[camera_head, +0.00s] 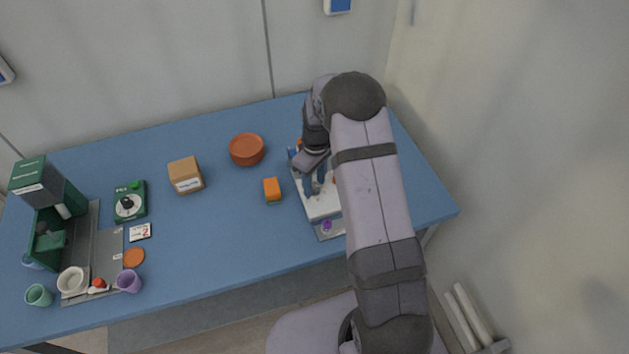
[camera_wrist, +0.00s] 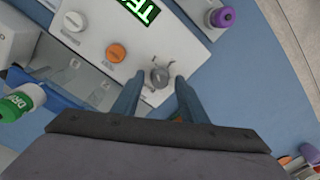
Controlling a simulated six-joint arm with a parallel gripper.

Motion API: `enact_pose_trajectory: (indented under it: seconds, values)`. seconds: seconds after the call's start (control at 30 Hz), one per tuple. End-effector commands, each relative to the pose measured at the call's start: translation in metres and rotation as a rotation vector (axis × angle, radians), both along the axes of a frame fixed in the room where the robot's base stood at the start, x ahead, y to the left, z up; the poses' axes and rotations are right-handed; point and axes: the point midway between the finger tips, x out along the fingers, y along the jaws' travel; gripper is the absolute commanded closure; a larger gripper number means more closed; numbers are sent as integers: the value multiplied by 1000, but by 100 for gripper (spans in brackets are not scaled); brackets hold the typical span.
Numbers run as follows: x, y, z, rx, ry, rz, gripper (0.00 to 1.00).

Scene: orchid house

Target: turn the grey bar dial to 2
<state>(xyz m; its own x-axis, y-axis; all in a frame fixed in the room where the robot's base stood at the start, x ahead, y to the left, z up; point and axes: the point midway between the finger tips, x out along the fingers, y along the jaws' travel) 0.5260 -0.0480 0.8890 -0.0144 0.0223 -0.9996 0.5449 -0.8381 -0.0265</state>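In the wrist view, the grey bar dial (camera_wrist: 160,76) sits on a white panel (camera_wrist: 190,55) with small marks around it. I cannot read the marks or tell which one the bar points at. My gripper (camera_wrist: 157,86) is open over the panel, its two blue-grey fingers apart. The fingertips come up to the near side of the dial, one to each side, with a gap between. I cannot tell whether they touch the panel. In the head view, my gripper (camera_head: 314,184) is over the white panel (camera_head: 320,206), and my arm hides part of it; the dial is not discernible there.
An orange knob (camera_wrist: 116,52), a pale knob (camera_wrist: 74,21) and a lit green display (camera_wrist: 143,10) share the panel. A purple-capped bottle (camera_wrist: 222,17) stands beside it. An orange block (camera_head: 272,188), terracotta bowl (camera_head: 246,149) and cardboard box (camera_head: 186,175) stand left on the blue table.

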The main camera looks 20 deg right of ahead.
Motion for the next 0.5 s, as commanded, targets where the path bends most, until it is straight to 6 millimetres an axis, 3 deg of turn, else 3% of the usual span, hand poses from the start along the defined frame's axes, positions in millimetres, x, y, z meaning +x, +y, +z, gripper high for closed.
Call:
enact_pose_trajectory:
  seconds: [0.03,0.17,0.5]
  values:
    - [0,0,0,0,0,0,68]
    - [0,0,0,0,0,0,99]
    - [0,0,0,0,0,-24,100]
